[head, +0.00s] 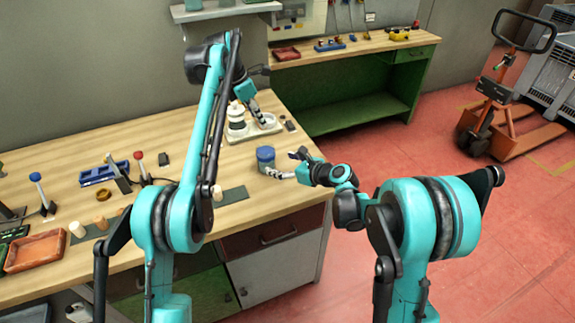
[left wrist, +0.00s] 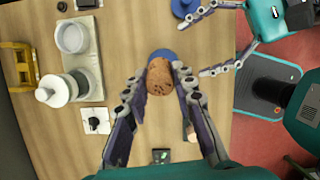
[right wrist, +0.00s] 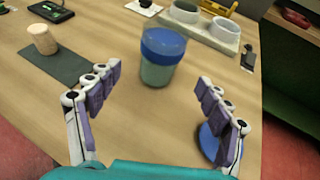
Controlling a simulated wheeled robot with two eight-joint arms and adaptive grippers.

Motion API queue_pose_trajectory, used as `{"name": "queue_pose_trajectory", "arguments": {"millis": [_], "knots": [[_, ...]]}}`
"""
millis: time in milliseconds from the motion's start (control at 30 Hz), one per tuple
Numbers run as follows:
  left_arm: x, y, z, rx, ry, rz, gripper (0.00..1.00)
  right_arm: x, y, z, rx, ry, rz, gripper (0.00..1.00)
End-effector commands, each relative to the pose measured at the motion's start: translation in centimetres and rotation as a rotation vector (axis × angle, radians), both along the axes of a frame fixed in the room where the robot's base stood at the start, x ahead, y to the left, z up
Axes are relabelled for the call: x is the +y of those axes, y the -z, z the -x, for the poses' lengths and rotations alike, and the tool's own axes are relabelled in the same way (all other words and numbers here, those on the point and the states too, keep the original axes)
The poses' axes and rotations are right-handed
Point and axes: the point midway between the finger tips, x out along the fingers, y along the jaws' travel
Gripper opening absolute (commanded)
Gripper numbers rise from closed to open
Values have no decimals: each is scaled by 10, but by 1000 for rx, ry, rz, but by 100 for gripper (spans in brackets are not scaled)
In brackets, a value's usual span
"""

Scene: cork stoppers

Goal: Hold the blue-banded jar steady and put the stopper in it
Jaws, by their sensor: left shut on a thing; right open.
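The blue-banded jar (head: 265,155) stands upright near the table's front edge; the right wrist view shows its greenish body and blue upper band (right wrist: 161,58). My right gripper (head: 290,163) is open beside it. In the right wrist view, the jar is ahead of the open fingers (right wrist: 160,95), apart from them. My left gripper (head: 264,118) is shut on a brown cork stopper (left wrist: 160,78), raised above the table. In the left wrist view the stopper hides part of a blue rim (left wrist: 163,53), apparently the jar. The stopper is not clear in the head view.
A pale tray (right wrist: 215,37) with white jars stands behind the jar. A blue disc (right wrist: 207,143) lies on the table, partly behind a right finger. Another cork (right wrist: 42,39) stands on a dark mat (right wrist: 57,66). Tools and a red tray (head: 35,252) lie at left.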

Motion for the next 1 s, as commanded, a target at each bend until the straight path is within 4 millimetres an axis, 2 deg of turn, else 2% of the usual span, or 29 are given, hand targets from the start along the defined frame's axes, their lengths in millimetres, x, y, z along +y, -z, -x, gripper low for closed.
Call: {"name": "queue_pose_trajectory", "arguments": {"millis": [200, 400, 600, 900, 1000], "knots": [[0, 0, 0, 0, 0, 0, 15, 28, 17, -32, -1, -3, 3, 78], [0, 0, 0, 0, 0, 0, 15, 47, 29, -54, -1, -2, 3, 78], [0, 0, 0, 0, 0, 0, 15, 55, 35, -65, -1, -1, 3, 78], [0, 0, 0, 0, 0, 0, 15, 56, 36, -66, -1, 0, 3, 78], [0, 0, 0, 0, 0, 0, 15, 56, 36, -66, -2, -1, 4, 52]]}}
